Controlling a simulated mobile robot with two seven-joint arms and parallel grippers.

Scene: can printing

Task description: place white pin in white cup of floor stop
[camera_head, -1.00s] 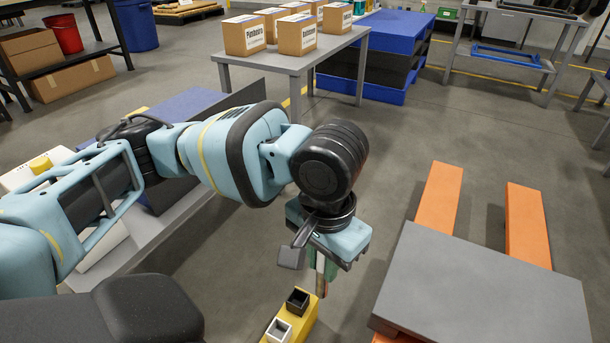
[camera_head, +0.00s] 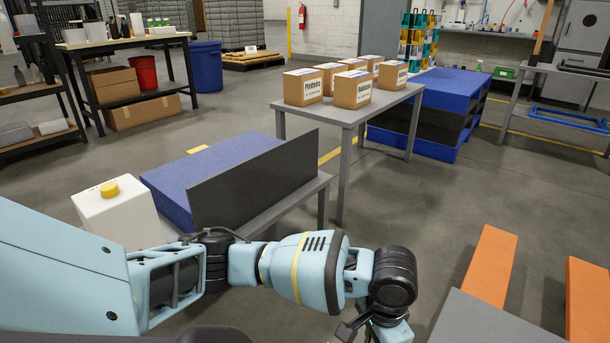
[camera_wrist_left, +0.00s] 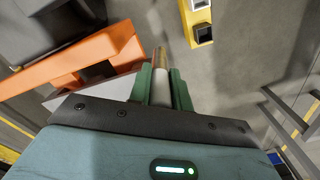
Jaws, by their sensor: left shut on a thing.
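My left gripper (camera_wrist_left: 161,88) has green fingers that are shut on the white pin (camera_wrist_left: 162,90) in the left wrist view. The pin stands between the fingers, and its far end looks brownish. The yellow floor stop (camera_wrist_left: 186,22) lies on the floor beyond the fingers, up and to the right, apart from the pin. A dark square cup (camera_wrist_left: 203,33) shows on it, and a paler cup (camera_wrist_left: 199,4) is cut by the top edge. In the head view my left wrist is at the bottom edge, with its fingertips and the stop out of frame.
Orange forks (camera_head: 482,267) with a grey plate (camera_head: 485,322) are at the lower right. A low table with a blue block (camera_head: 165,185), a dark panel (camera_head: 255,180) and a white canister (camera_head: 118,215) stands left. A table with cartons (camera_head: 303,88) is behind. Grey floor is open between.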

